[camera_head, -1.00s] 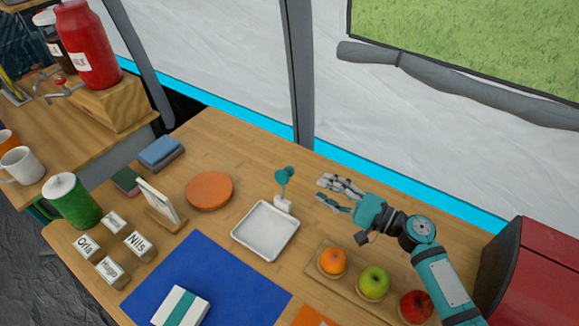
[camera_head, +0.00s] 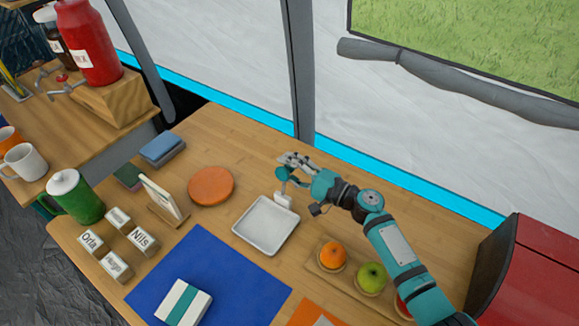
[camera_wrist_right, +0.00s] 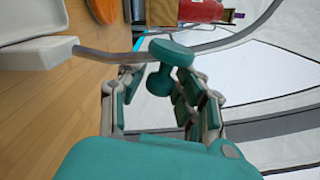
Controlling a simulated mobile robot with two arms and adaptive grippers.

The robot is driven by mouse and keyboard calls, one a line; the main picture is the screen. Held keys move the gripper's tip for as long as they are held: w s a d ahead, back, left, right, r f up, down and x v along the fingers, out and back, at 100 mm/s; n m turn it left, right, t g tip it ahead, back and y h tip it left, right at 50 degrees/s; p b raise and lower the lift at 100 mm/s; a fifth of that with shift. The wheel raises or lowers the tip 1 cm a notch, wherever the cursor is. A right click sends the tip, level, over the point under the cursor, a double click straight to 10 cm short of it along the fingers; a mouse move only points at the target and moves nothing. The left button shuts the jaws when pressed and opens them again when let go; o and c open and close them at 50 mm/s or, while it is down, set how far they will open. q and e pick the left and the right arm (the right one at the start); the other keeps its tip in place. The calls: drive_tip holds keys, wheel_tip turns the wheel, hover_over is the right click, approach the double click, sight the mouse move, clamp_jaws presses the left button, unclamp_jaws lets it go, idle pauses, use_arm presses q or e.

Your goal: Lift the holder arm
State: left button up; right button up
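The holder stands at the back right corner of a square white tray (camera_head: 240,236). It has a small white base (camera_head: 283,201) and a holder arm topped by a teal knob (camera_head: 281,174). In the right wrist view a grey bar runs from the white base to the teal knob (camera_wrist_right: 171,52). My right gripper (camera_head: 291,169) reaches in from the right at the knob. In the wrist view its fingers (camera_wrist_right: 158,88) are open on both sides of the knob, with a gap on the left. Contact on the right side cannot be told. My left gripper is not in view.
An orange (camera_head: 333,254) and a green apple (camera_head: 371,276) sit on a wooden board beneath my right forearm. An orange disc (camera_head: 211,186), a blue mat (camera_head: 215,265) and name blocks (camera_head: 145,241) lie left. A red box (camera_head: 535,265) stands right.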

sight(284, 181)
clamp_jaws()
drive_tip(key=shift+a+f, duration=0.1)
drive_tip(key=shift+f, duration=0.05)
drive_tip(key=n+b, duration=0.1)
drive_tip(key=b, duration=0.1)
drive_tip(key=s+a+n+b, duration=0.1)
drive_tip(key=shift+s+f+b, duration=0.15)
drive_tip(key=shift+b, duration=0.25)
drive_tip(key=shift+s+a+r+n+b, duration=0.1)
drive_tip(key=shift+s+r+n+b, duration=0.2)
drive_tip(key=shift+n, duration=0.4)
